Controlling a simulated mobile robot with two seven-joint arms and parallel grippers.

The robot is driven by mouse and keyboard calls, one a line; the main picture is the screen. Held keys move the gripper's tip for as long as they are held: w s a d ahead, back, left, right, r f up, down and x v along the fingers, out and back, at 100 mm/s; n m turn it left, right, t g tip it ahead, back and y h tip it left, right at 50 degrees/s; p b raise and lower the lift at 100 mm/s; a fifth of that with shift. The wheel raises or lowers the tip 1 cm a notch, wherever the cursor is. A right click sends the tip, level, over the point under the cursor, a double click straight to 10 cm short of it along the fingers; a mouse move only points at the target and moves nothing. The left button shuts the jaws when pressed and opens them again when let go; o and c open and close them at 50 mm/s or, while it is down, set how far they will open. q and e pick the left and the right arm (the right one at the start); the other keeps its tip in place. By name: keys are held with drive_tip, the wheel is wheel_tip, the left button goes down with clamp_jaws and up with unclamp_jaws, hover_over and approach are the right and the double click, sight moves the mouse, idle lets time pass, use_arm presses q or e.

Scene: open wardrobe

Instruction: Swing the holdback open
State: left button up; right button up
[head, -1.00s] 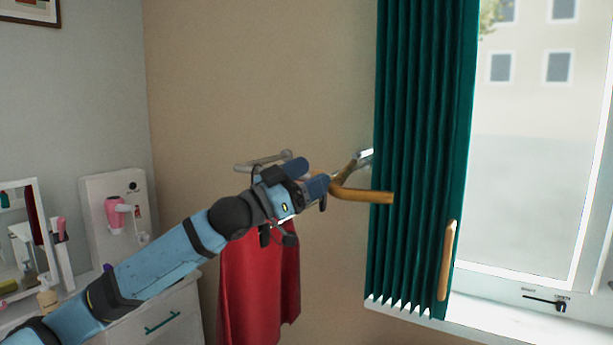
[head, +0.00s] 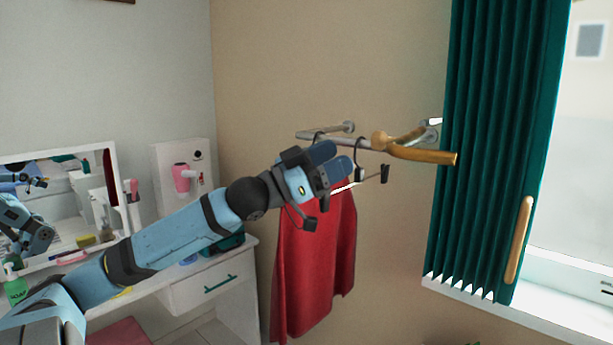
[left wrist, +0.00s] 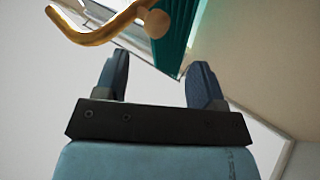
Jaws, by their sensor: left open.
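The holdback is a golden-brown curved arm (head: 425,155) with a round knob, on a metal wall mount beside the green curtain (head: 490,130). Its free end reaches in front of the curtain's left edge. My left gripper (head: 347,165) is open and empty, left of the holdback and apart from it. In the left wrist view, my left gripper's two dark fingers (left wrist: 157,78) stand wide apart with nothing between them. The holdback (left wrist: 95,35) shows there beyond the fingertips, up and to the left. My right gripper is not in view.
A metal rail (head: 325,137) with dark hooks is on the wall behind my gripper. A red garment (head: 315,265) hangs below it. A white vanity with a drawer (head: 215,290) and mirror stands at left. The window sill (head: 540,310) is at right.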

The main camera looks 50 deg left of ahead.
use_arm(q)
drive_tip(key=shift+b+v, duration=0.35)
drive_tip(key=shift+v, duration=2.15)
drive_tip(key=shift+s+d+r, duration=0.1)
